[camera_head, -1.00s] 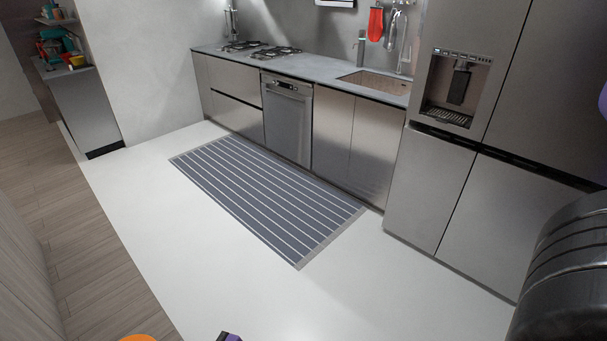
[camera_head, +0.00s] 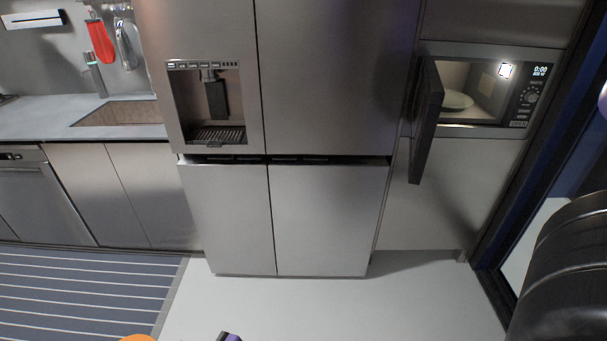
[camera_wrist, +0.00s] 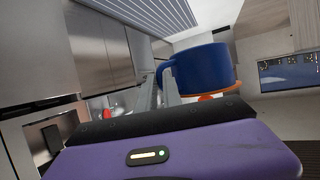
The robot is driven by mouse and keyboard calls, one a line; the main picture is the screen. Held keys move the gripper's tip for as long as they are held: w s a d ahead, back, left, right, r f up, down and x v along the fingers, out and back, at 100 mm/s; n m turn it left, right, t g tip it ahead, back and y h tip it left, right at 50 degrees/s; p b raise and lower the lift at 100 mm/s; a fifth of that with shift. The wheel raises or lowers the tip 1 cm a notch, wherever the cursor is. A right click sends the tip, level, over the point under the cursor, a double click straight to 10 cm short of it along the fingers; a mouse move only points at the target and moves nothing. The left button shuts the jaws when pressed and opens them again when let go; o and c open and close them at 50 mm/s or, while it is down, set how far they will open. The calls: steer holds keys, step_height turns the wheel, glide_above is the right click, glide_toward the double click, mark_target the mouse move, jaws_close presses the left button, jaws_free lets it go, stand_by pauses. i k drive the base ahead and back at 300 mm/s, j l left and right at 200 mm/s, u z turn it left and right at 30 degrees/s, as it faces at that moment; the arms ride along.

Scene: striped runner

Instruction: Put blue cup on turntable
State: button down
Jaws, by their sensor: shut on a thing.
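The blue cup (camera_wrist: 203,70) shows in the wrist view, just beyond the purple body of my gripper (camera_wrist: 165,80). The fingers of my gripper are shut on the cup, at its handle side on the left. The turntable (camera_head: 457,100) is a pale round plate inside the lit microwave (camera_head: 475,85) at the right of the head view. Its left part is partly hidden by the open microwave door (camera_head: 427,120). The cup is apart from the microwave and cannot be made out in the head view.
The microwave door sticks out into the room beside the tall steel fridge (camera_head: 325,215). A counter with a sink (camera_head: 120,113) stands at the left. The striped runner (camera_head: 80,290) lies on the floor at left. The pale floor before the fridge (camera_head: 330,305) is clear.

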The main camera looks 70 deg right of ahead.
mark_target(449, 99)
steer(key=k+l+z, duration=0.1)
steer(key=z, duration=0.35)
steer(key=l+z, duration=0.55)
steer(key=z, duration=0.4)
